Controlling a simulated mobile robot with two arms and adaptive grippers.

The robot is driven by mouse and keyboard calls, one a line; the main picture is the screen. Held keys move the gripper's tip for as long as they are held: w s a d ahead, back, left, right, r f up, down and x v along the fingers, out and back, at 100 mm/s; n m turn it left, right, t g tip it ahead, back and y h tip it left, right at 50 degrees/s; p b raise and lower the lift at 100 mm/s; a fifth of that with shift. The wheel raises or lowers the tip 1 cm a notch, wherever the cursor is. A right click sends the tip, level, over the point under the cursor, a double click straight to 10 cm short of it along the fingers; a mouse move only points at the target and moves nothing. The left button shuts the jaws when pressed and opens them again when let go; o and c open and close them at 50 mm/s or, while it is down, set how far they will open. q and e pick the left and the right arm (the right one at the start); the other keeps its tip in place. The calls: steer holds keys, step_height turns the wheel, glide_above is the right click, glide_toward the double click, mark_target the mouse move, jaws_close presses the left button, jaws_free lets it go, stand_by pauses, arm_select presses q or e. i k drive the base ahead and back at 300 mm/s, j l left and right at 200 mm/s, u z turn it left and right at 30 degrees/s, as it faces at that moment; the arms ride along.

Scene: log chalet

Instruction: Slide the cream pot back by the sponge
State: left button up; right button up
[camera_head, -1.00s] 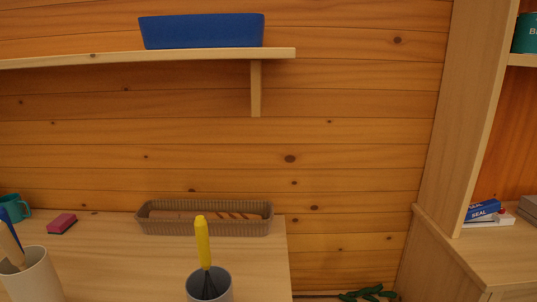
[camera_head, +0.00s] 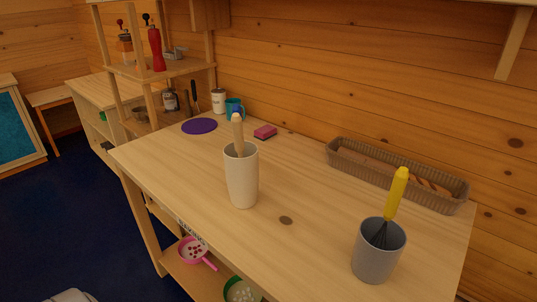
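The cream pot (camera_head: 242,180) is a tall off-white cylinder standing upright on the wooden table, left of the table's middle. A wooden-handled utensil (camera_head: 238,135) and something blue stick out of it or show just behind it. The pink sponge (camera_head: 265,132) with a dark underside lies near the back edge by the wall, behind and slightly right of the pot. Bare table separates the two. Neither of my grippers is in view.
A grey pot (camera_head: 378,250) with a yellow-handled whisk (camera_head: 396,193) stands at the front right. A woven basket (camera_head: 398,175) with bread lies along the wall. A purple disc (camera_head: 199,126), a teal mug (camera_head: 234,106) and a white canister (camera_head: 218,101) stand back left. Table between pots is clear.

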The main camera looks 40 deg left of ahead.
mark_target(242, 175)
steer(key=u, duration=1.3)
steer(key=j+z, duration=0.1)
steer(key=j, duration=0.25)
steer(key=k+j+z, duration=0.1)
steer(key=j, duration=0.25)
steer(key=k+j+z, duration=0.1)
steer(key=j, duration=0.25)
steer(key=i+l, duration=0.35)
